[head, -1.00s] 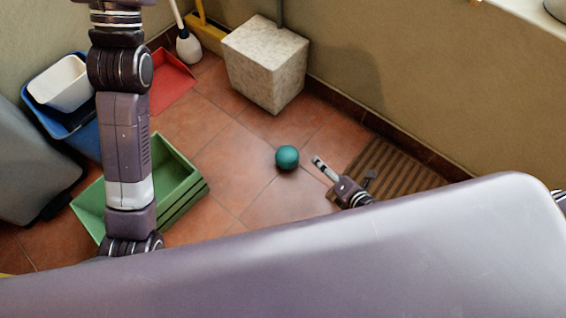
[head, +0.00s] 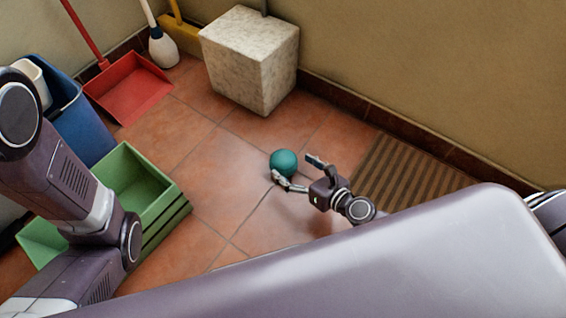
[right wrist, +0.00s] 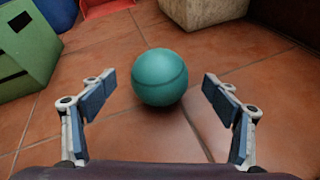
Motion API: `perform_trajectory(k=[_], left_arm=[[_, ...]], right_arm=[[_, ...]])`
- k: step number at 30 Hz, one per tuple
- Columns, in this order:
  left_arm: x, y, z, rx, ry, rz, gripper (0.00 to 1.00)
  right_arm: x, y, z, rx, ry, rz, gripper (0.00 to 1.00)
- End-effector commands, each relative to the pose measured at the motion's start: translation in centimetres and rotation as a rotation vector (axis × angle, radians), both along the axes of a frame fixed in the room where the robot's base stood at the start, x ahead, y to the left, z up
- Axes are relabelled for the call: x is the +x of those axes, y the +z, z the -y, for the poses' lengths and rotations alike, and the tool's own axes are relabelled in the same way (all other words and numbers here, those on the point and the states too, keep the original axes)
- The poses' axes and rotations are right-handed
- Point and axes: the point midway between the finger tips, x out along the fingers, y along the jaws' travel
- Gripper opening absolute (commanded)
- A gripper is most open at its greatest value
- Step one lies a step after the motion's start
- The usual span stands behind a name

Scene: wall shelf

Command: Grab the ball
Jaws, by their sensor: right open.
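A teal ball (head: 284,163) lies on the tiled floor near the middle of the head view. In the right wrist view the ball (right wrist: 160,77) is centred a little beyond the fingertips, in line with the gap between them. My right gripper (head: 298,172) is open and empty, close to the ball, with one finger at each side of the gap; it also shows in the right wrist view (right wrist: 156,88). My left arm shows at the left of the head view, but its gripper is out of the picture.
A green crate (head: 183,212) stands at the left. A red dustpan (head: 130,88) and a blue bin (head: 82,125) are behind it. A speckled stone block (head: 250,62) stands at the wall beyond the ball. A brown striped mat (head: 415,178) lies to the right. Floor around the ball is clear.

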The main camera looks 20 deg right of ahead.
Motion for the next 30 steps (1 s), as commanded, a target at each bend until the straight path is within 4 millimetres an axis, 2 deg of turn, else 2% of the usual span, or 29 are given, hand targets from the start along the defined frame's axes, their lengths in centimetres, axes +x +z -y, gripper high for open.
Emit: perform_trajectory(k=[9,19,30], left_arm=[[0.1,-0.7,0.0,0.000,0.000,-0.002,0.40],[0.1,-0.7,0.0,0.000,0.000,-0.002,0.40],[0.1,-0.7,0.0,0.000,0.000,-0.002,0.40]], right_arm=[[3.7,-2.0,-1.6,0.002,-0.002,0.000,0.81],[4.1,-2.3,-1.8,0.002,-0.002,-0.001,0.80],[4.1,-2.2,-1.8,0.002,-0.002,-0.001,0.39]])
